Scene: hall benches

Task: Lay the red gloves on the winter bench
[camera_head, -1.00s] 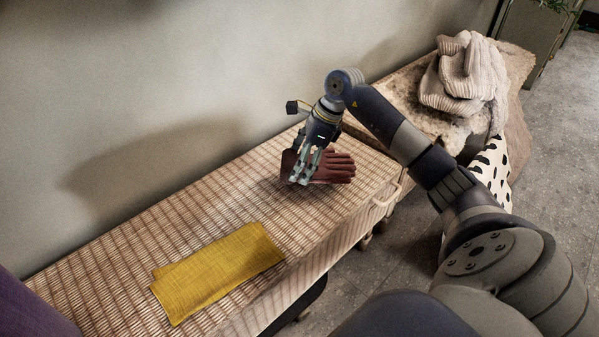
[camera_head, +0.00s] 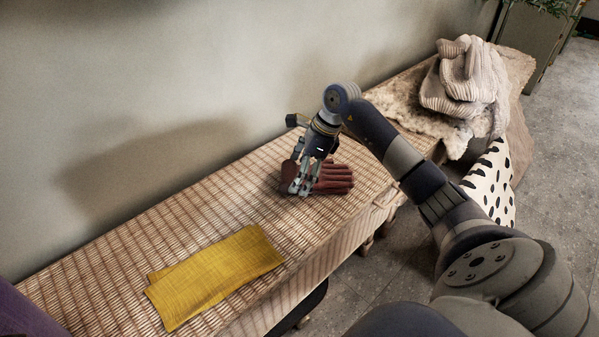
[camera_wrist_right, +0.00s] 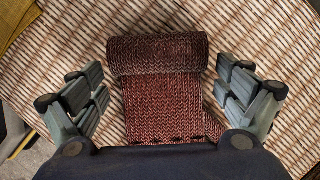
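The dark red knitted gloves (camera_head: 338,178) lie on the woven wicker bench top (camera_head: 170,235), near its far right end. Their fingers point right, and the cuff end is partly hidden behind my right gripper (camera_head: 298,188). In the right wrist view the gloves (camera_wrist_right: 163,100) show a thick rolled edge. My right gripper (camera_wrist_right: 160,80) is open there, its fingers on both sides with gaps to the knit. A bench with a pale fur cover (camera_head: 400,108), which looks like the winter bench, stands beyond the wicker one. My left gripper is out of view.
A folded yellow cloth (camera_head: 215,275) lies on the wicker bench's nearer part. A cream knitted item (camera_head: 465,78) sits on the fur-covered bench, with a black-spotted white fabric (camera_head: 490,180) hanging below. A wall runs behind. Bare wicker lies between gloves and cloth.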

